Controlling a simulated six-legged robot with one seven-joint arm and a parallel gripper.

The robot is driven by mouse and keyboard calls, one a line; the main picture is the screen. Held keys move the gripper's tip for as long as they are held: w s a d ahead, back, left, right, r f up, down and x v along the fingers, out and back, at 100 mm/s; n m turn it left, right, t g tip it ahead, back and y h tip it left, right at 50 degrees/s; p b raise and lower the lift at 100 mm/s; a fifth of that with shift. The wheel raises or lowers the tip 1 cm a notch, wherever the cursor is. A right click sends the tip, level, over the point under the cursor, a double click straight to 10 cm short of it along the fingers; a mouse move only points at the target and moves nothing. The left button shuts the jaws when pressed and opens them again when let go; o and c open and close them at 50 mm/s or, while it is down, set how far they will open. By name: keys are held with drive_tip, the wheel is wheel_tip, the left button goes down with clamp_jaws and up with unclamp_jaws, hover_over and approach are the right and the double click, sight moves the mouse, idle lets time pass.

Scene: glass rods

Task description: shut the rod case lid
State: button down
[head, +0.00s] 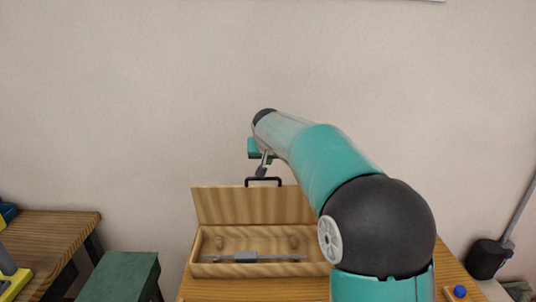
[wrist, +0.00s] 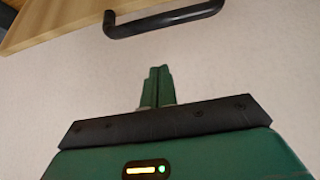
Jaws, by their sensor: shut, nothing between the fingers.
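The wooden rod case (head: 215,270) sits on the table with its lid (head: 222,205) standing open at the back. A black handle (head: 263,180) is on the lid's top edge. Inside the case lies a grey rod-like piece with a block (head: 245,257). My gripper (head: 263,170) is above the lid, near the handle; its tips are small in the head view. In the wrist view, my gripper (wrist: 157,75) is shut and empty, with the handle (wrist: 165,20) and the lid's edge (wrist: 75,18) beyond the fingertips. I see no clear contact between fingers and handle.
The case rests on a wooden table (head: 452,270), with a blue object (head: 459,291) at its right. A green stool (head: 120,275) and another wooden table (head: 55,232) stand at the left. A plain wall (head: 130,100) is behind.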

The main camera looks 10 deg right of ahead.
drive_tip(key=shift+s+a+f, duration=0.15)
drive_tip(key=shift+s+f, duration=0.15)
drive_tip(key=shift+s, duration=0.35)
drive_tip(key=shift+s+a+f, duration=0.1)
drive_tip(key=shift+s+f, duration=0.2)
drive_tip(key=shift+s, duration=0.3)
drive_tip(key=shift+s+f, duration=0.25)
drive_tip(key=shift+f, duration=0.1)
drive_tip(key=shift+s+a, duration=0.1)
drive_tip(key=shift+s, duration=0.15)
drive_tip(key=shift+w, duration=0.1)
